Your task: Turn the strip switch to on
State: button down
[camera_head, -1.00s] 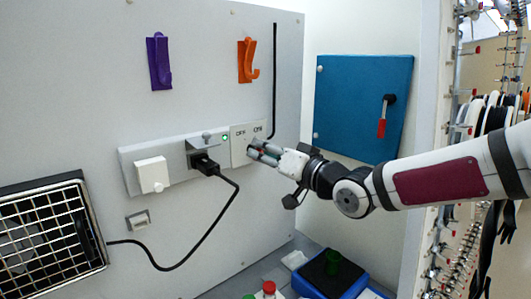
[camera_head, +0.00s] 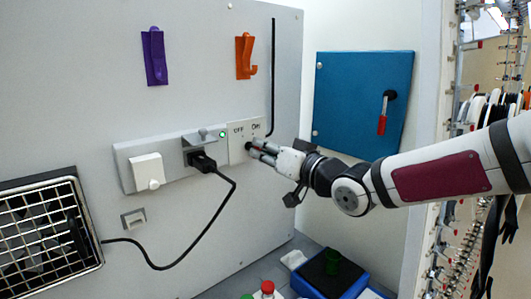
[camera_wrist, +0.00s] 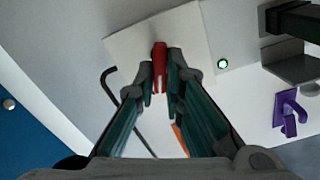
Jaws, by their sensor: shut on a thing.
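The strip switch is a white plate (camera_head: 235,152) at the right end of the wall strip (camera_head: 122,163), marked OFF on its left and ON on its right. In the wrist view its plate (camera_wrist: 133,45) carries a red lever (camera_wrist: 160,58). My gripper (camera_wrist: 161,75) is shut on the red lever, with a finger on each side of it. In the head view my gripper (camera_head: 254,148) is at the lower part of the plate, below the labels, and hides the lever. I cannot tell from there which label the lever points to.
A green light (camera_head: 222,134) is lit beside the switch. A black plug (camera_head: 203,163) and its cord are to the left, with a white socket cover (camera_head: 148,172) farther left. Purple (camera_head: 155,56) and orange (camera_head: 245,56) hooks are above. A blue panel (camera_head: 362,100) is right.

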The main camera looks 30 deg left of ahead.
jog(key=shift+n+b, duration=1.3)
jog(key=shift+n, duration=0.8)
jog(key=shift+r, duration=0.1)
jog(key=c, duration=1.7)
grip_release()
jog(key=v, duration=1.2)
jog(key=shift+s, duration=0.1)
